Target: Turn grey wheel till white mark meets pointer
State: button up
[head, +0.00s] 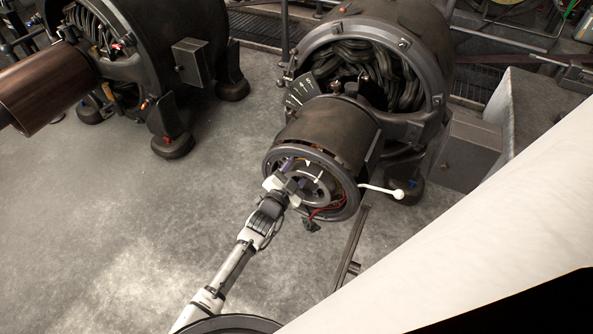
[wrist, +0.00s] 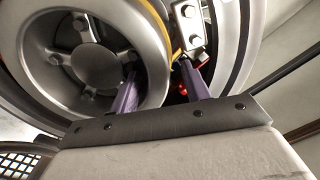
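The grey wheel (wrist: 38,62) is a spoked metal ring around a dark hub, filling the left of the wrist view. In the head view it sits in the round open end of the near dynamo (head: 318,140), partly behind my gripper (head: 287,181). In the wrist view my gripper's two purple fingers (wrist: 160,87) stand apart, one inside the wheel's rim and one outside it. The rim lies between them, with a narrow gap showing by the outer finger. I cannot make out the white mark or the pointer for certain.
A light block with bolts (wrist: 190,25) stands close beyond the outer finger. A white-knobbed lever (head: 382,191) sticks out right of the dynamo's end, and red wires (head: 326,209) hang below. Another dynamo (head: 140,55) stands back left. Floor (head: 120,220) at left is clear.

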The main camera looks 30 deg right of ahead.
aim_at(289, 175)
grip_shut()
jog(key=shift+f, duration=0.1)
jog(key=n, duration=0.1)
jog(key=w+f+n+b, duration=0.1)
jog(key=n, duration=0.1)
jog(key=w+a+f+n+b, duration=0.1)
jog(key=n, duration=0.1)
jog(key=shift+r, duration=0.1)
dwell(0.3)
jog(key=shift+o, duration=0.5)
grip_release()
jog(key=shift+s+a, duration=0.1)
jog(key=shift+a, duration=0.05)
